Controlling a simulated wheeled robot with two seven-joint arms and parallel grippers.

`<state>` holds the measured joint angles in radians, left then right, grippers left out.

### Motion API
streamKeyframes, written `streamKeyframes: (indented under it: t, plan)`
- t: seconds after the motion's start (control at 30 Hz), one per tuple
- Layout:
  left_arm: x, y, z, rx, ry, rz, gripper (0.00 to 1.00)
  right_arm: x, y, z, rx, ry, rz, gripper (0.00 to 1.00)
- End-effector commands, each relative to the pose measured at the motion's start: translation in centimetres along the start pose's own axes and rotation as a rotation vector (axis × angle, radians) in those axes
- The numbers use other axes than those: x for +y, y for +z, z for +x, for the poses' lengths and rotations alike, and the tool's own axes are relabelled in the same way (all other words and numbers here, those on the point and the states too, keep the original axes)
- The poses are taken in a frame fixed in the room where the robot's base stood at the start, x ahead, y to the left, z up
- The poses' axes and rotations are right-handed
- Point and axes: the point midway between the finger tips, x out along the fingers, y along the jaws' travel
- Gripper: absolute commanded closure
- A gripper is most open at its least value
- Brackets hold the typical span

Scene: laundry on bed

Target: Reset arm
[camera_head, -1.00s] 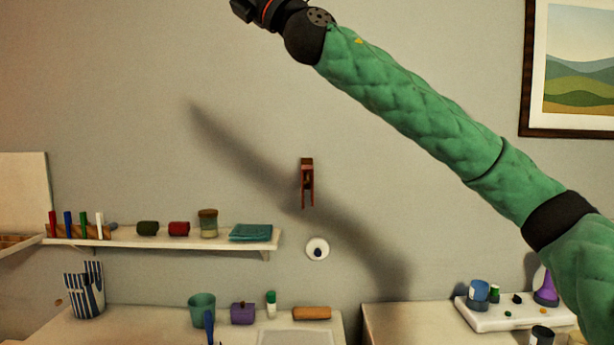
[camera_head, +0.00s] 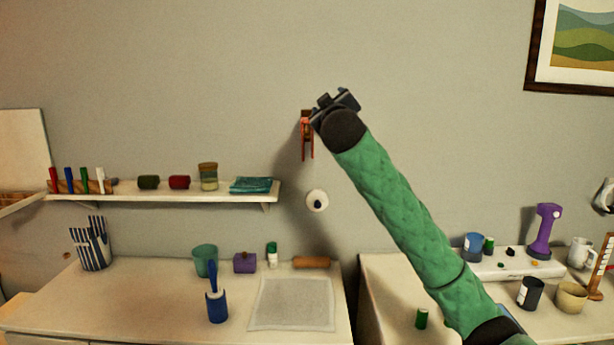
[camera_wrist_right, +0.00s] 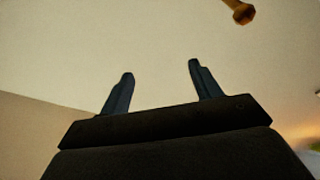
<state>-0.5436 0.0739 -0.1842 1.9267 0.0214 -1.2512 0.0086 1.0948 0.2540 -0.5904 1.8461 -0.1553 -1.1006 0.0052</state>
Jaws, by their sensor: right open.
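My right arm, in a green padded sleeve, rises from the lower right of the head view. My right gripper (camera_head: 334,104) is up in front of the wall, well above the counters. In the head view it overlaps the edge of a reddish-brown wall piece (camera_head: 307,145); I cannot tell how far apart they are. In the right wrist view the right gripper (camera_wrist_right: 160,72) has its two dark fingers spread with nothing between them, against a pale, plain surface. My left gripper is not in view.
A shelf (camera_head: 130,193) holds pens, jars and a folded teal cloth. The right counter has cups and a purple device (camera_head: 545,230).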

Motion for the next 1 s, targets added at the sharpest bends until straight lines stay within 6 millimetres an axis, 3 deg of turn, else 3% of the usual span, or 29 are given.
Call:
streamKeyframes:
  t: [0.03, 0.1, 0.47, 0.77, 1.0]
  plan:
    - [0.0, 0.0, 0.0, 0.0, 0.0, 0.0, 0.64, -1.5, 2.6, -0.1, -0.046, -0.028, 0.026, 0.37]
    - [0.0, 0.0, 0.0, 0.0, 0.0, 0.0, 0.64, -3.3, 5.9, -0.4, -0.106, -0.063, 0.06, 0.37]
    - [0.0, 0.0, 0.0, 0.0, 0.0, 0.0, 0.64, -12.4, 21.5, -4.3, -0.37, -0.225, 0.202, 0.37]
    - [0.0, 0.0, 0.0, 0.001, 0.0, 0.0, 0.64, -19.7, 33.1, -10.1, -0.54, -0.325, 0.304, 0.37]
    - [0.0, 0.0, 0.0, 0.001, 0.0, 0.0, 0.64, -25.2, 41.8, -16.2, -0.674, -0.386, 0.373, 0.37]
